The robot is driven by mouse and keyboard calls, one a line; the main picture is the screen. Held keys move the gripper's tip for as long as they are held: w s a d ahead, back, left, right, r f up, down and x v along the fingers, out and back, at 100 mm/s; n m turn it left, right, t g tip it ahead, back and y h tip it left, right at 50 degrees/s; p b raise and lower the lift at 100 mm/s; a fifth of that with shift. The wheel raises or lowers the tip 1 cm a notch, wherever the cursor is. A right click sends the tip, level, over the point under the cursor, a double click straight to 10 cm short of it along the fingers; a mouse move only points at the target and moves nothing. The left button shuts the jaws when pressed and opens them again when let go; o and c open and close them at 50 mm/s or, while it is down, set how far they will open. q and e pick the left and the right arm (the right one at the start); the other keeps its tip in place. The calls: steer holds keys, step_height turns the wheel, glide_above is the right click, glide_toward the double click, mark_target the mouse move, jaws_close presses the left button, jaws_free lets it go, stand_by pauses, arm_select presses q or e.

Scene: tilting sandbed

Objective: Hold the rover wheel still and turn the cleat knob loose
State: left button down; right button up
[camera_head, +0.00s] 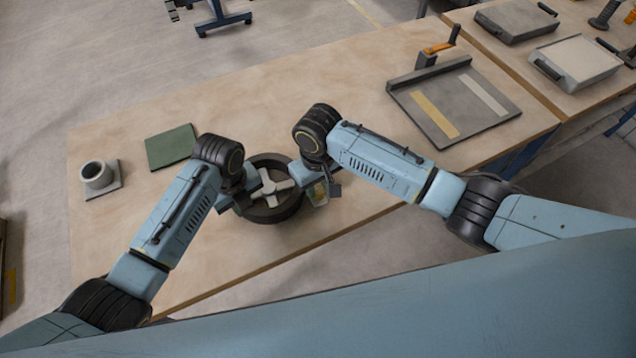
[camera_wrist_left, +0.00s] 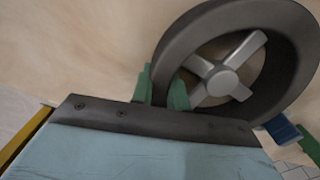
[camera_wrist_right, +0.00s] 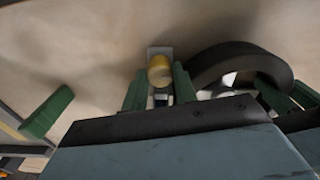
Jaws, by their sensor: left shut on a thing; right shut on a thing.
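The rover wheel (camera_head: 273,213) lies on the wooden bench, a dark ring with pale spokes. It also shows in the left wrist view (camera_wrist_left: 172,55). My left gripper (camera_wrist_left: 162,90) is shut on the wheel's rim, one green finger on each side of the wall. My right gripper (camera_wrist_right: 159,82) is at the wheel's right side, shut on a yellow round piece (camera_wrist_right: 159,70) that looks like the cleat knob. A small grey plate (camera_wrist_right: 160,50) shows behind the knob. In the head view my right wrist partly covers this spot, and the knob's seat is hidden.
A green mat (camera_head: 170,147) and a grey cup on a plate (camera_head: 96,176) lie to the left. A grey tray with two strips (camera_head: 455,125) and an orange-handled clamp (camera_head: 438,47) stand to the right. The bench behind the wheel is clear; its front edge is close.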

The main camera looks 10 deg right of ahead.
steer(key=n, duration=0.4)
steer(key=shift+n, duration=0.4)
steer(key=n, duration=0.9)
steer(key=shift+n, duration=1.9)
steer(key=o, duration=0.7)
